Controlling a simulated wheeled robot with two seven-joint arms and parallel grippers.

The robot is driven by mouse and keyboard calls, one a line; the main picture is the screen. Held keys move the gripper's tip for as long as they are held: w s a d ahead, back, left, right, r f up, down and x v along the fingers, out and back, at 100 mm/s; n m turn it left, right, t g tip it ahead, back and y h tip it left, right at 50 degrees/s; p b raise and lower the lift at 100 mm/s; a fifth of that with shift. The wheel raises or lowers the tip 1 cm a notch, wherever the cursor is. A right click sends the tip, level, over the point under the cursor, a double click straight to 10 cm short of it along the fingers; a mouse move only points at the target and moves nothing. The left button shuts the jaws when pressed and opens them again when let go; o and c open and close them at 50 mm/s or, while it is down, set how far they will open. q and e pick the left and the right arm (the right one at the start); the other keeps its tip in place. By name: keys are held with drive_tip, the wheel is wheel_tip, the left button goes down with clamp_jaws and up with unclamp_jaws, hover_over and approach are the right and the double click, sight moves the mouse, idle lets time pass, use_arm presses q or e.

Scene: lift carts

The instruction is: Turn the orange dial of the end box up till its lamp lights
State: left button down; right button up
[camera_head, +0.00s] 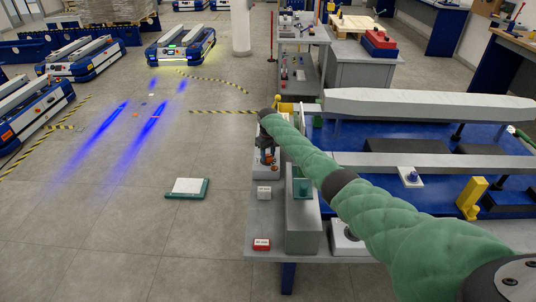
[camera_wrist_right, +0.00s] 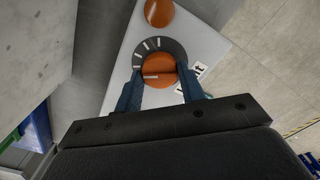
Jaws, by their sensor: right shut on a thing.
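The end box (camera_wrist_right: 205,42) is a pale panel in the right wrist view, with a partly hidden label. Its orange dial (camera_wrist_right: 158,72) sits on a dark scale with white ticks; the dial's white line points roughly left in that view. The lamp (camera_wrist_right: 159,12) is an orange dome beyond the dial, with no clear glow. My right gripper (camera_wrist_right: 159,90) is shut on the dial, one dark blue finger on each side. In the head view my green-sleeved right arm reaches to the bench's left end, and my right gripper (camera_head: 268,156) points down there. My left gripper is not in view.
The grey bench (camera_head: 262,222) bears a grey-green box (camera_head: 303,225), a white block (camera_head: 264,193) and a red labelled block (camera_head: 262,244). A blue lift cart (camera_head: 430,134) with pale beams stands to the right. A white-and-green pad (camera_head: 187,188) lies on open floor at left.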

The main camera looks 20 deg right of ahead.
sight(268, 155)
drive_tip(key=o, duration=1)
drive_tip(key=shift+r, duration=0.15)
drive_tip(key=shift+r, duration=0.25)
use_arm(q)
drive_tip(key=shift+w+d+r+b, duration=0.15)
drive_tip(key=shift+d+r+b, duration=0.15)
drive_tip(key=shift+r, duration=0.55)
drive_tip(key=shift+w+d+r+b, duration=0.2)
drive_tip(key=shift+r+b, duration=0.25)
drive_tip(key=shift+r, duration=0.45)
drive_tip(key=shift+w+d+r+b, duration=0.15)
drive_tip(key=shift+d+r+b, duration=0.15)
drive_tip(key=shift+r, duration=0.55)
use_arm(e)
drive_tip(key=shift+r, duration=3.5)
